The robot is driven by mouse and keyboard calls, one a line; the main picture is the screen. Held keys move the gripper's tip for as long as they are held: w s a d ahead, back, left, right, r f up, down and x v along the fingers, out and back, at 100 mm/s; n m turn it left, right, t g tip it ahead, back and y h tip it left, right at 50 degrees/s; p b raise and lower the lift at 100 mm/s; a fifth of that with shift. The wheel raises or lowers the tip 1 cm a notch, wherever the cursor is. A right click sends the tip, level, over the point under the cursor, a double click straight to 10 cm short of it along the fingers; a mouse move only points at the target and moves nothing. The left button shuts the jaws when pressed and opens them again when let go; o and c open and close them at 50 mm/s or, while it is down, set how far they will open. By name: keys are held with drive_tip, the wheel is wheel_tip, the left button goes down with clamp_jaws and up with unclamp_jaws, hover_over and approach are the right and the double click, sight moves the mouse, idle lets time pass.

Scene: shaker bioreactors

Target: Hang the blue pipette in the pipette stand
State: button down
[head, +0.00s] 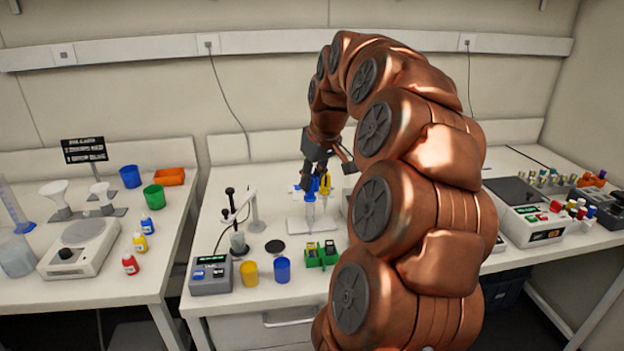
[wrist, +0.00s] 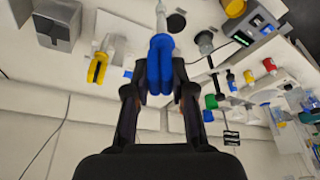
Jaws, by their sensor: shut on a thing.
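The blue pipette (head: 310,198) is upright in the head view, its pale tip pointing down above the bench. In the wrist view the blue pipette (wrist: 160,60) sits between the two fingers of my gripper (wrist: 160,90), which is shut on its blue body. In the head view my gripper (head: 312,180) is at the pipette's upper end. The white pipette stand (head: 296,223) is below and beside it, partly hidden by the pipette and my arm. A yellow pipette (wrist: 97,69) is to the left in the wrist view, apart from the blue one. I cannot tell whether the blue pipette touches the stand.
A green rack (head: 320,256), a blue cup (head: 283,269), a yellow cup (head: 249,272) and a grey device (head: 210,275) stand in front of the stand. A probe on an arm (head: 254,212) stands to its left. My arm hides the bench to the right.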

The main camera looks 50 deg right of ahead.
drive_tip(key=w+d+f+m+h+p, duration=0.1)
drive_tip(key=w+d+f+m+p, duration=0.1)
drive_tip(key=w+d+f+m, duration=0.2)
drive_tip(key=shift+w+d+f+m+g+h, duration=0.3)
drive_tip(key=shift+w+f+m, duration=0.6)
drive_tip(key=shift+w+f, duration=0.55)
drive_tip(key=shift+w+d+r+p, duration=0.1)
drive_tip(key=shift+w+d+p, duration=0.1)
drive_tip(key=shift+w+d, duration=0.45)
drive_tip(key=shift+w+d+p, duration=0.15)
drive_tip(key=shift+w+d, duration=0.3)
drive_tip(key=shift+w, duration=0.45)
drive_tip(key=shift+w+d+r+p, duration=0.1)
drive_tip(key=shift+w+d+p, duration=0.1)
drive_tip(key=shift+w+d, duration=0.45)
drive_tip(key=shift+a+f+b, duration=0.1)
drive_tip(key=shift+f+b, duration=0.3)
drive_tip(key=shift+f, duration=0.1)
idle(0.8)
drive_tip(key=c, duration=0.9)
unclamp_jaws()
drive_tip(key=shift+w+r, duration=0.1)
drive_tip(key=shift+r, duration=0.05)
